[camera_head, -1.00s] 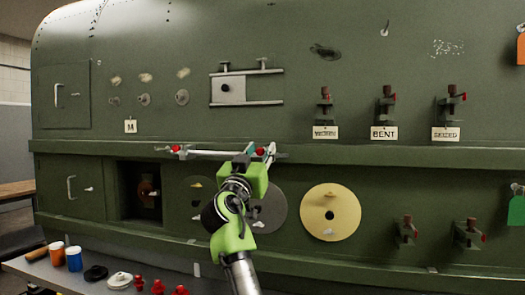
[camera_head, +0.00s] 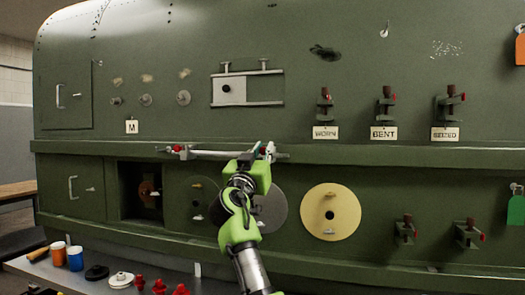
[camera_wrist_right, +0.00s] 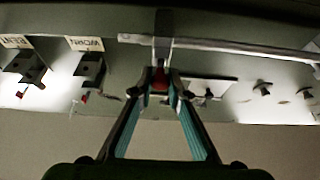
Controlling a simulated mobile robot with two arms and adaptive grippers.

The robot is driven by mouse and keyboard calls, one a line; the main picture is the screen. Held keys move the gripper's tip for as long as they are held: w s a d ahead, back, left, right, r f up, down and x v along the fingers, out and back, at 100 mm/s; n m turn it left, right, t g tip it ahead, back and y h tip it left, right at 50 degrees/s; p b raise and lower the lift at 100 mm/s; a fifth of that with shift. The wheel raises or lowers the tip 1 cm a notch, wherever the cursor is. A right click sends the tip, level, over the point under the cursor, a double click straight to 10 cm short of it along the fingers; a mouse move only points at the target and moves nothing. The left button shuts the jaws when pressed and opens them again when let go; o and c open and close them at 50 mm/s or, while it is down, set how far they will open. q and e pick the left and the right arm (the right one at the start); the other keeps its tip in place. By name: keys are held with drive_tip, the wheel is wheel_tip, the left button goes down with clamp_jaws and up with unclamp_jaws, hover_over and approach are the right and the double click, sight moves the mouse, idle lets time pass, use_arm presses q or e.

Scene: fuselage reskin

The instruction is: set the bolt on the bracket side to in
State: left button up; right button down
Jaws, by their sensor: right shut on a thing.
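A pale bar (camera_head: 215,154) runs along the ledge of the green fuselage, with a fitting at each end. The left fitting (camera_head: 178,150) carries a red knob. My right gripper (camera_head: 264,151) is at the right end fitting. In the right wrist view my right gripper (camera_wrist_right: 160,88) has its fingertips closed on a small red bolt head (camera_wrist_right: 159,79), just below a grey bracket (camera_wrist_right: 162,50) at the bar's end. How deep the bolt sits is hidden by the bracket and fingers. My left gripper is in neither view.
Clamps stand above the labels WORN (camera_head: 325,132), BENT (camera_head: 384,133) and a third label. A yellow disc (camera_head: 345,208) is on the lower panel right of my arm. A bench (camera_head: 75,280) with cups and red parts stands at lower left.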

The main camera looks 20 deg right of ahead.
drive_tip(key=c, duration=2)
unclamp_jaws()
drive_tip(key=shift+d+r, duration=0.1)
drive_tip(key=shift+r, duration=0.05)
drive_tip(key=shift+o, duration=0.2)
drive_tip(key=shift+w+d+f, duration=0.15)
drive_tip(key=shift+w+f, duration=0.1)
drive_tip(key=shift+w, duration=0.15)
drive_tip(key=shift+s+a+f, duration=0.1)
drive_tip(key=shift+s+a, duration=0.3)
drive_tip(key=shift+s, duration=0.15)
drive_tip(key=v, duration=1)
drive_tip(key=shift+s+f, duration=0.25)
drive_tip(key=shift+s, duration=0.05)
drive_tip(key=shift+a, duration=0.1)
